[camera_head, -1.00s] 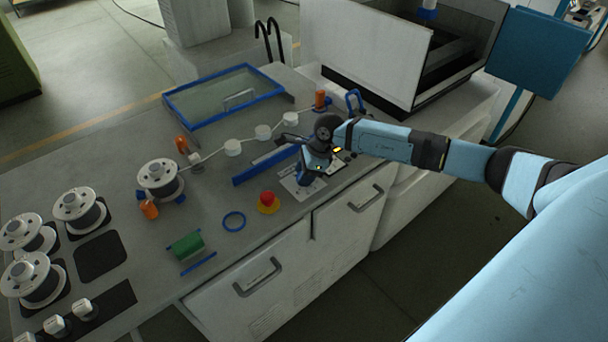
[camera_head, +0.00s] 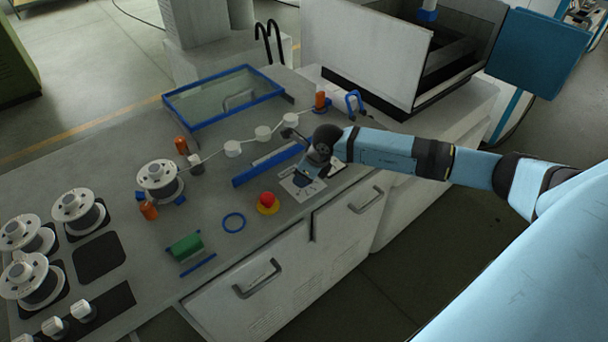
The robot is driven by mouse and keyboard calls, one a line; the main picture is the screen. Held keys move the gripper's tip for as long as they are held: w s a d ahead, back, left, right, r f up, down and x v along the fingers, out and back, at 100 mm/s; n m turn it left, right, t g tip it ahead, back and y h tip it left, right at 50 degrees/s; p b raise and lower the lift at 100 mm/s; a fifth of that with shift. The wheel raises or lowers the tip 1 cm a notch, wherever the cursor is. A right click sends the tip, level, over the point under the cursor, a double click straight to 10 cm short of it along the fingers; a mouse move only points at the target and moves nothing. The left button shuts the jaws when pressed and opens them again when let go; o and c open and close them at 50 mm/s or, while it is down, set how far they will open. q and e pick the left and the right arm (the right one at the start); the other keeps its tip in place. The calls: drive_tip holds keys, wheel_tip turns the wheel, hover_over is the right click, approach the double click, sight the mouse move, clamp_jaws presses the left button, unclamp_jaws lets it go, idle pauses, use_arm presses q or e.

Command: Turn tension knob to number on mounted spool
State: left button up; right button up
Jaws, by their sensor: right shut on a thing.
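The mounted spool (camera_head: 157,174) is white with a dark winding and sits on the bench at left centre, between two orange posts. A wire runs from it across white rollers. My right gripper (camera_head: 303,179) points down at a white dial plate (camera_head: 287,186) near the bench's front edge. It is shut on the tension knob, which the gripper itself hides. The number on the spool and the dial's markings are too small to read. My left gripper is not in view.
A red emergency button (camera_head: 267,199) on a yellow base stands left of the dial plate. Several loose spools (camera_head: 72,205) stand at the left. A blue-framed glass cover (camera_head: 222,97) lies behind, and a blue rail (camera_head: 267,164) runs behind the gripper.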

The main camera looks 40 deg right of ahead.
idle(0.3)
drive_tip(key=o, duration=0.9)
drive_tip(key=shift+r, duration=0.1)
drive_tip(key=b+v, duration=0.2)
drive_tip(key=v, duration=1.1)
drive_tip(key=shift+s+d+r, duration=0.15)
drive_tip(key=shift+r, duration=0.15)
